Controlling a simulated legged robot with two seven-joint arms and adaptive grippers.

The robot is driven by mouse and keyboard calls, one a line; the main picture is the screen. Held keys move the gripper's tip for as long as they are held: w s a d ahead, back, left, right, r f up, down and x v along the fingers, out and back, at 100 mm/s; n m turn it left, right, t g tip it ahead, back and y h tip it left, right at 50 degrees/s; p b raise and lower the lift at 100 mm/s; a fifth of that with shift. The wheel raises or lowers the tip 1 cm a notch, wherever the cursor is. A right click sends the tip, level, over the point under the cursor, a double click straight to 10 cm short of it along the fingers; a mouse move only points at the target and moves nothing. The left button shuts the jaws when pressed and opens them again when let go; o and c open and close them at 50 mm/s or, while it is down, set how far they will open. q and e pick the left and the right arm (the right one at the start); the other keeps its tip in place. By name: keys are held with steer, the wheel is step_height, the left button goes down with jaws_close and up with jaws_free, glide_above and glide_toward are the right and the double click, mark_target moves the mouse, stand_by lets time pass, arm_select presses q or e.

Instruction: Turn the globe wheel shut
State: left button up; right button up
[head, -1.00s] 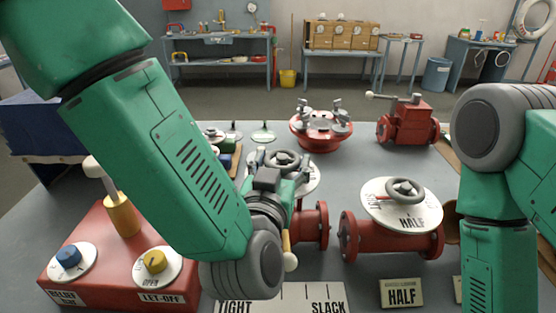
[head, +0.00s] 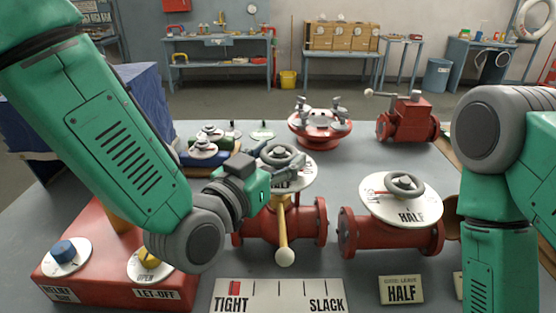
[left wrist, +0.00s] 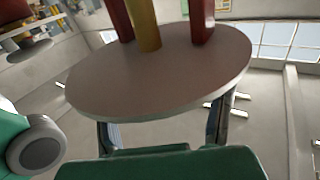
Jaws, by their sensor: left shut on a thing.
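The left red valve (head: 268,227) has a dark handwheel (head: 283,155) above a white round dial (head: 300,178). A yellow lever (head: 283,225) with a white ball hangs at its front. My left gripper (head: 292,170) reaches in from the left, its dark fingers at the wheel, shut on it; the contact itself is hard to see. In the left wrist view the dial's brownish underside (left wrist: 165,75) hides the fingertips. The right red valve (head: 390,238) has its own wheel (head: 404,185) over a dial reading HALF. My right gripper is out of view.
A red box (head: 95,258) with blue and yellow knobs stands left, under my left arm. A TIGHT–SLACK scale (head: 280,296) lies in front, its red mark at TIGHT. A HALF sign (head: 401,290) stands right of it. A red round fitting (head: 320,128) stands behind.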

mark_target(277, 149)
arm_select(q)
steer(key=m+g+h, duration=0.1)
steer(key=m+h, duration=0.1)
steer(key=g+h, duration=0.1)
steer(key=shift+w+a+r+m+g+b, duration=0.2)
steer(key=shift+w+m+g+b, duration=0.1)
steer(key=shift+m, duration=0.1)
steer(key=shift+m+g+h, duration=0.9)
steer(key=shift+g+h, duration=0.2)
steer(key=shift+h, duration=0.1)
steer(key=m+g+h+p, duration=0.1)
steer(key=m+g, duration=0.1)
steer(key=g, duration=0.1)
steer(key=m+g+h+p, duration=0.1)
steer(key=m+g, duration=0.2)
steer(key=g, duration=0.1)
steer(key=shift+d+g+h, duration=0.1)
steer(key=shift+g+h, duration=0.2)
steer(key=shift+h, duration=0.1)
steer(key=shift+r, duration=0.1)
steer(key=o, duration=1.1)
steer(key=shift+o, duration=0.3)
steer(key=shift+f, duration=0.2)
steer(key=shift+r, duration=0.15)
step_height(277, 149, up, 10)
steer(key=shift+w+f, duration=0.1)
steer(key=shift+f, duration=0.05)
